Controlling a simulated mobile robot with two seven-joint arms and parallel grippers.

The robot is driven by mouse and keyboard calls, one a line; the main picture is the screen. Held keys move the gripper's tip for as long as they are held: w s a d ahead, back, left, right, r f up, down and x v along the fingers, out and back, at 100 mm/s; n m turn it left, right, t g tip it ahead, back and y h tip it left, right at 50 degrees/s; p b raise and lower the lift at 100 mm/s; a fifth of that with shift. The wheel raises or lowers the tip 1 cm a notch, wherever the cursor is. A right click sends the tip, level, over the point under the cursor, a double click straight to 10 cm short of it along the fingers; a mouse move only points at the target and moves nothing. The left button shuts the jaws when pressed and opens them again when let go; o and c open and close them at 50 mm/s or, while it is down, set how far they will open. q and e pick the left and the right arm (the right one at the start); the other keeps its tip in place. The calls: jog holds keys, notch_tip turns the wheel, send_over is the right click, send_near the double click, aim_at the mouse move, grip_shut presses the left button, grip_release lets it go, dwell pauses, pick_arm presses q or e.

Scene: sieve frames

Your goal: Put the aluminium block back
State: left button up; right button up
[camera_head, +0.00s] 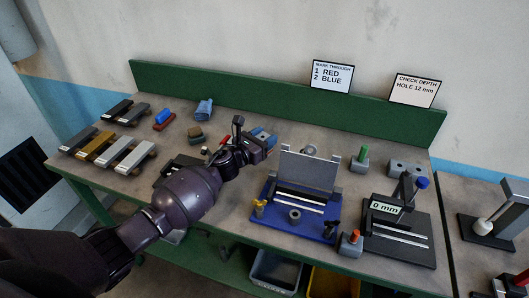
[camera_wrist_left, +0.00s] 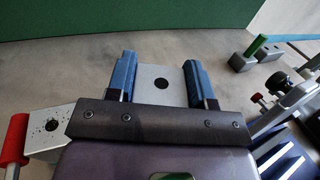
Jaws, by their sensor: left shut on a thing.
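My left gripper (camera_head: 264,137) is over the middle of the bench. In the left wrist view, its two blue fingers (camera_wrist_left: 160,68) are shut on a light grey metal block (camera_wrist_left: 161,90) with a dark round hole, which I take for the aluminium block. The block's lower part is hidden behind the gripper body. I cannot tell whether the block touches the bench. At the bench's left end, several bars lie side by side, among them a brass-coloured bar (camera_head: 97,146) and a silver bar (camera_head: 136,158). My right gripper is not in view.
A green peg (camera_head: 362,154) stands in a grey block. A red-handled tool (camera_wrist_left: 17,137) is close on the left.

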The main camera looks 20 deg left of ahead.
pick_arm(q)
jog(key=shift+f, duration=0.55)
notch_tip(320, 180, down, 4)
jog(key=shift+r+b, duration=0.2)
jog(key=shift+b, duration=0.4)
jog(key=shift+f, duration=0.15)
jog(key=o, duration=1.1)
jog(key=shift+s+a, duration=0.1)
jog(key=shift+s, duration=0.05)
jog(key=v, duration=1.1)
jog(key=shift+s+a, duration=0.1)
jog(key=shift+s, duration=0.2)
